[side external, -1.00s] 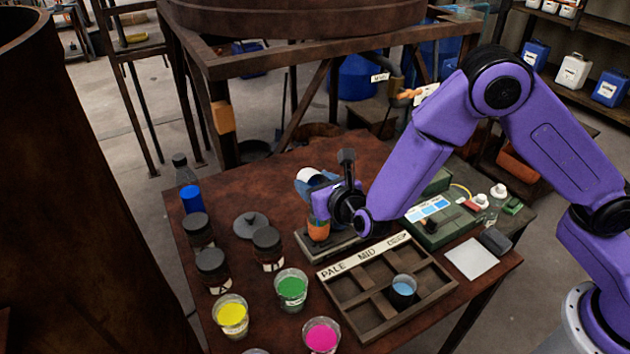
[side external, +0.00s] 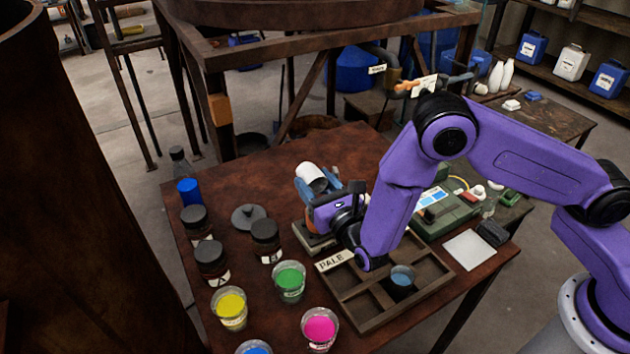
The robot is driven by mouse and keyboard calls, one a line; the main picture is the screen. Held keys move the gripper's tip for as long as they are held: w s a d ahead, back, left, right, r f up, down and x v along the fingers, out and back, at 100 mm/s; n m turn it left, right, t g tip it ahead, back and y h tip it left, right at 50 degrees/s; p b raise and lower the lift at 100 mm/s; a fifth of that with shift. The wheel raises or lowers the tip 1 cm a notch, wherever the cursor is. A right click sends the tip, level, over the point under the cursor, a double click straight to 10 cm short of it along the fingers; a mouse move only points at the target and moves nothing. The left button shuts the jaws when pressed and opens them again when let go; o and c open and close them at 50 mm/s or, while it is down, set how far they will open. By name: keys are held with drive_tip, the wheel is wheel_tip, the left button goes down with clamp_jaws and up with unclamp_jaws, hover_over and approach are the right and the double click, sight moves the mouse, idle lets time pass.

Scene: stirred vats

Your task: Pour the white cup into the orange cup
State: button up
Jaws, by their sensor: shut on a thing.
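The white cup (side external: 311,174) is held in my gripper (side external: 318,186), between its blue-grey fingers, above the table. It is tilted, with its round end facing up and left; I cannot tell if anything is flowing from it.
A wooden compartment tray (side external: 372,318) with a PALE label and a blue-filled cup (side external: 402,280) lies in front. Yellow (side external: 230,309), green (side external: 289,282) and pink (side external: 319,328) cups and dark jars (side external: 265,241) stand left. The back of the table is clear.

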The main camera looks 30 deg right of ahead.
sight(309, 166)
drive_tip(key=shift+s+t, duration=0.25)
drive_tip(key=shift+t, duration=0.75)
drive_tip(key=shift+s+t, duration=0.25)
drive_tip(key=shift+t, duration=0.75)
drive_tip(key=shift+r, duration=0.1)
idle(0.5)
drive_tip(key=shift+w, duration=0.1)
drive_tip(key=g, duration=0.2)
drive_tip(key=w+g, duration=0.1)
drive_tip(key=g, duration=0.1)
drive_tip(key=shift+r+g, duration=0.1)
drive_tip(key=shift+g, duration=0.2)
drive_tip(key=g, duration=0.1)
drive_tip(key=r+g, duration=0.1)
drive_tip(key=w+g, duration=0.1)
drive_tip(key=g, duration=0.1)
drive_tip(key=shift+r, duration=0.3)
drive_tip(key=g, duration=0.2)
drive_tip(key=r+g, duration=0.1)
drive_tip(key=shift+w+g, duration=0.35)
drive_tip(key=shift+g, duration=0.05)
drive_tip(key=shift+w+r+g, duration=0.1)
drive_tip(key=shift+g, duration=0.6)
drive_tip(key=shift+w+r+g, duration=0.1)
drive_tip(key=shift+g, duration=0.6)
drive_tip(key=shift+w+r+g, duration=0.1)
drive_tip(key=shift+w+g, duration=0.1)
drive_tip(key=shift+g, duration=0.9)
